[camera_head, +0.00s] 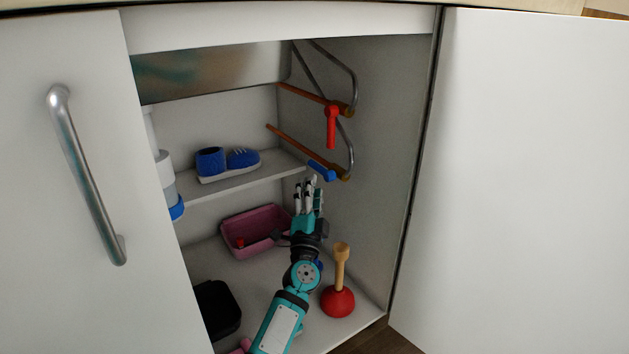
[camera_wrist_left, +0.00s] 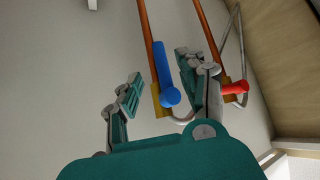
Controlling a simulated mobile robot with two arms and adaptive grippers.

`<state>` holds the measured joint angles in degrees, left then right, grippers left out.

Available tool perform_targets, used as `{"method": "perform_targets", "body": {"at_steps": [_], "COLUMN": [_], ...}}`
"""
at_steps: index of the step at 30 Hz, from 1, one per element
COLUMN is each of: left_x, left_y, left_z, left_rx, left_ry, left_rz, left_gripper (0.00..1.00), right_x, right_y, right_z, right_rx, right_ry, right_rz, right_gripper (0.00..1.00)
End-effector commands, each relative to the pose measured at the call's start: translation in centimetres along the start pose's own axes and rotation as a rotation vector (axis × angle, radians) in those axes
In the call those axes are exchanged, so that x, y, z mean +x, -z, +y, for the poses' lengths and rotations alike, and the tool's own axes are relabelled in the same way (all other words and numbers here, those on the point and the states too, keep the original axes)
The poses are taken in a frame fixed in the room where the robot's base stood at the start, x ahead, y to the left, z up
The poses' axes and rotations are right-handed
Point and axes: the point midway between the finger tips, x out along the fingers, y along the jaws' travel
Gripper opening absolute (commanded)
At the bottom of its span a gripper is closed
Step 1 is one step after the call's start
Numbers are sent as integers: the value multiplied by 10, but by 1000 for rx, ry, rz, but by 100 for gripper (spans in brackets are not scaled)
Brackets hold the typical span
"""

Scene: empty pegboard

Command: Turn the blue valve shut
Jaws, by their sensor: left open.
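The blue valve (camera_head: 321,171) is a short blue lever on the lower copper pipe, on the right inner wall of the cabinet. In the wrist view the blue valve (camera_wrist_left: 164,72) lies along its copper pipe, between and beyond my fingers. My left gripper (camera_head: 307,186) is open just below the blue valve in the head view. In the wrist view the left gripper (camera_wrist_left: 163,85) has its fingers apart, with nothing held. A red valve (camera_head: 332,127) hangs down from the upper pipe; it also shows in the wrist view (camera_wrist_left: 235,88), right of my fingers. My right gripper is out of view.
A shelf (camera_head: 235,184) with blue shoes (camera_head: 228,163) is left of the valves. Below are a pink bin (camera_head: 229,245), a black container (camera_head: 217,309) and a red plunger (camera_head: 338,300). Cabinet doors stand open at left (camera_head: 150,200) and right (camera_head: 520,180).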

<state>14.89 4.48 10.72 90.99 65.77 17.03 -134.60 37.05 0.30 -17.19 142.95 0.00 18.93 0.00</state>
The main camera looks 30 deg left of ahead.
Motion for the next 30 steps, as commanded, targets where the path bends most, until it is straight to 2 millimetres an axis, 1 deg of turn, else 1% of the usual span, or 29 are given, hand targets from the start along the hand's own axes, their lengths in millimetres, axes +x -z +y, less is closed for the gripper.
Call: {"method": "perform_targets", "body": {"at_steps": [1,3,5,9,12,15,22,30], "left_x": [10,24,34,51,58,61,62,61], "left_y": [-1,-1,-1,-1,0,0,0,0], "left_z": [2,2,1,1,0,0,0,0], "left_rx": [-2,-3,-3,-2,0,0,0,0], "left_ry": [4,4,4,1,1,0,0,0], "left_rz": [0,0,1,0,0,-1,-1,0], "left_gripper": [41,41,41,41,41,41,41,6], "right_x": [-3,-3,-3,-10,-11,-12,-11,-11], "right_y": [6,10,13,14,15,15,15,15], "right_z": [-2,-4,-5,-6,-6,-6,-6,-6], "right_rx": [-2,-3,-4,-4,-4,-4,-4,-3], "right_ry": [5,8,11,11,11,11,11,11], "right_rz": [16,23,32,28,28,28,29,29], "right_gripper": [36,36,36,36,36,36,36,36]}}
